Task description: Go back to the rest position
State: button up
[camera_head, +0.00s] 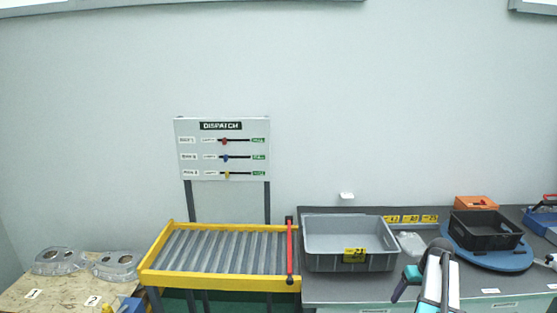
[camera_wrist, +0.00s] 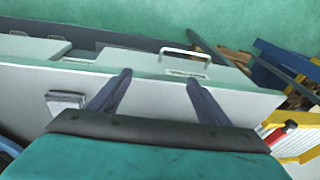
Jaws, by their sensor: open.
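My gripper (camera_head: 399,291) is in front of the grey bench, at the lower right of the head view. Its teal body and dark fingers point down and to the left. In the wrist view my gripper (camera_wrist: 157,78) has its two dark fingers spread apart with nothing between them. My arm (camera_head: 437,268) rises from the bottom edge of the head view.
The bench holds a grey bin (camera_head: 350,262), a clear part (camera_head: 410,243) and a black crate (camera_head: 484,243) on a blue round plate (camera_head: 510,262). A yellow-framed roller conveyor (camera_head: 160,283) with a red bar (camera_head: 289,250) stands left. Two castings (camera_head: 58,261) lie on a wooden table (camera_head: 60,291).

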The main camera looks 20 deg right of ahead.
jog(key=s+a+f+g, duration=0.1)
jog(key=a+f, duration=0.6)
jog(key=a, duration=0.3)
jog(key=s+a+f+n+g+y, duration=0.1)
jog(key=a+f+g, duration=0.1)
jog(key=a+f, duration=0.65)
jog(key=s+a+f+g, duration=0.1)
jog(key=a+f, duration=0.4)
jog(key=a, duration=0.6)
jog(key=s+a+f+n+g+h, duration=0.1)
jog(key=s+a+f, duration=0.3)
jog(key=s+a, duration=0.35)
jog(key=s+a+f+g, duration=0.2)
jog(key=s+a+f, duration=0.2)
jog(key=s+a, duration=0.3)
jog(key=s+a+f+n+g+h, duration=0.1)
jog(key=s+a+f, duration=0.35)
jog(key=s, duration=0.45)
notch_tip(320, 180, down, 8)
jog(key=b, duration=1)
jog(key=shift+a+f, duration=0.25)
jog(key=shift+a, duration=0.2)
jog(key=c, duration=1)
jog(key=shift+d, duration=0.1)
